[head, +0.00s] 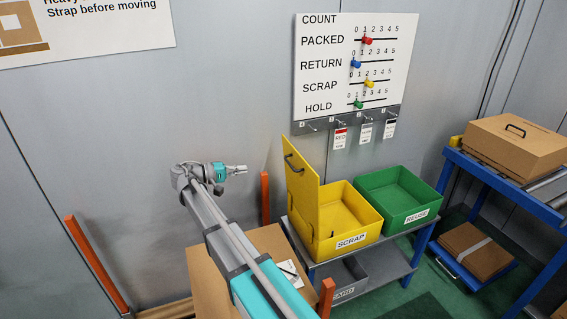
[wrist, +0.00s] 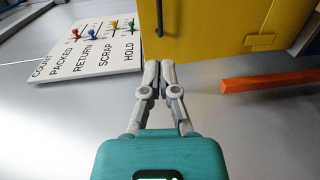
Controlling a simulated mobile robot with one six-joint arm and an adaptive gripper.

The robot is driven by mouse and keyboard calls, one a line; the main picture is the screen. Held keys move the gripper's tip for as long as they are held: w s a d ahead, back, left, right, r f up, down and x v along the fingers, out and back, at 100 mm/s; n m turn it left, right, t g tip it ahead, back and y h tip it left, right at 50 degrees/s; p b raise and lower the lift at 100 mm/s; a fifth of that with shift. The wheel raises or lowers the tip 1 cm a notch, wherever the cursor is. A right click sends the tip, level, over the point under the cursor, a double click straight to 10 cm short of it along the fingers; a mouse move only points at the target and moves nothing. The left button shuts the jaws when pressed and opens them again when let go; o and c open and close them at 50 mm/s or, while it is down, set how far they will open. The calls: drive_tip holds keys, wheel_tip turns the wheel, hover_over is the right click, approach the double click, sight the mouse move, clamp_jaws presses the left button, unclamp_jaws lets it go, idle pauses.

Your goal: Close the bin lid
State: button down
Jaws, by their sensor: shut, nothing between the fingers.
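The yellow SCRAP bin (head: 346,214) stands on a blue-framed shelf, open and looking empty inside. Its yellow lid (head: 302,189) stands upright along the bin's left side, with a dark handle near its top. In the wrist view my fingertips (wrist: 159,64) appear near the lid's lower edge; I cannot tell the gap.
A green REUSE bin (head: 397,197) stands open right of the SCRAP bin. An orange post (head: 265,199) rises between my arm and the lid. A count board (head: 352,62) with hanging tags is on the wall above. A cardboard box (head: 512,146) sits on the right rack.

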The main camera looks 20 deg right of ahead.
drive_tip(key=shift+d, duration=0.25)
drive_tip(key=d+f+b, duration=0.1)
drive_tip(key=d, duration=1.3)
drive_tip(key=shift+f+b, duration=0.2)
drive_tip(key=shift+b, duration=0.1)
idle(0.3)
